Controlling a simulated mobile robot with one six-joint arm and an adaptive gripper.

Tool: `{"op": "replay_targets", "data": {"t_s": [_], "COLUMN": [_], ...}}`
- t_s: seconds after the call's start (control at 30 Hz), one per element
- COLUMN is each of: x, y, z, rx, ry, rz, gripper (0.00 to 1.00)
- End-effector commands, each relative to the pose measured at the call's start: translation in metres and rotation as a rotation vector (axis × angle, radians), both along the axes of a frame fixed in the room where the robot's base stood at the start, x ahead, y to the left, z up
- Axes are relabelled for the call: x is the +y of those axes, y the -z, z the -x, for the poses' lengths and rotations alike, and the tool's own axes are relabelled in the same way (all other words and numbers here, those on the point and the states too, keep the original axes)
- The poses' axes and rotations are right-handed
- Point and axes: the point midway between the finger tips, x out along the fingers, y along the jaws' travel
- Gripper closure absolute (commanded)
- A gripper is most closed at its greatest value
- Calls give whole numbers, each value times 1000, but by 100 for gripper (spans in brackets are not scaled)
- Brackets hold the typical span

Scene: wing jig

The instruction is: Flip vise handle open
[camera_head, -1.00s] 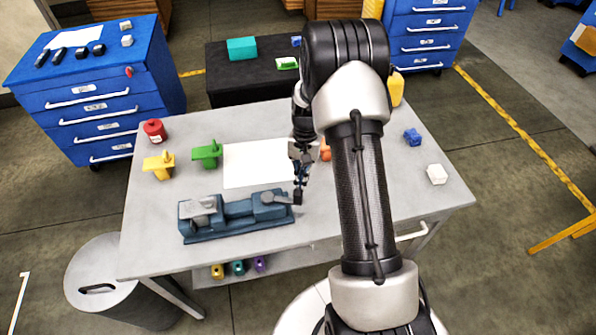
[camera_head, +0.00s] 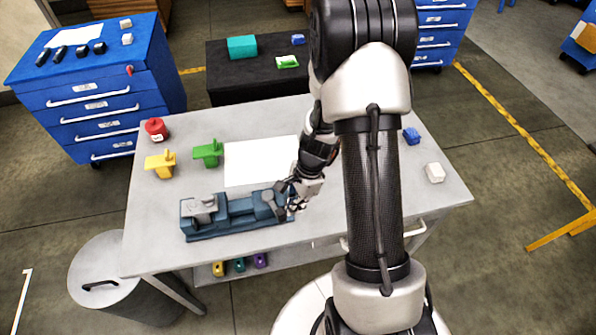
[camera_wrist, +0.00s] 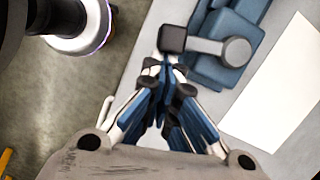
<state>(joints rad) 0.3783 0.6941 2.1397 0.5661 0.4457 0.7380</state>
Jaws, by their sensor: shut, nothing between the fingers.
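The blue vise (camera_head: 225,216) lies along the front left of the grey table. Its grey handle (camera_head: 271,202) sits at the vise's right end and points toward the table's front edge. In the wrist view the handle (camera_wrist: 208,46) runs left from its round pivot to a dark square knob (camera_wrist: 172,38). My gripper (camera_head: 291,207) is at the right end of the vise. In the wrist view my gripper (camera_wrist: 164,66) has its fingertips together and empty, right beside the knob. I cannot tell whether they touch it.
A white sheet (camera_head: 262,163) lies behind the vise. Green (camera_head: 208,153) and yellow (camera_head: 161,164) blocks and a red canister (camera_head: 156,129) stand at the left. A blue block (camera_head: 411,136) and a white block (camera_head: 435,173) are at the right. A grey bin (camera_head: 100,275) stands at front left.

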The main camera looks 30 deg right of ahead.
Motion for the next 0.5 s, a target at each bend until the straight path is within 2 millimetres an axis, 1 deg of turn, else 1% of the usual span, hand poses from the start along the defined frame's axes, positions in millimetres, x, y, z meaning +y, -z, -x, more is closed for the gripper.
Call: {"op": "replay_targets", "data": {"t_s": [0.2, 0.5], "x": [15, 25], "y": [0, 0], "z": [5, 7], "rx": [0, -1], "ry": [132, 125], "rz": [0, 0], "gripper": [100, 100]}}
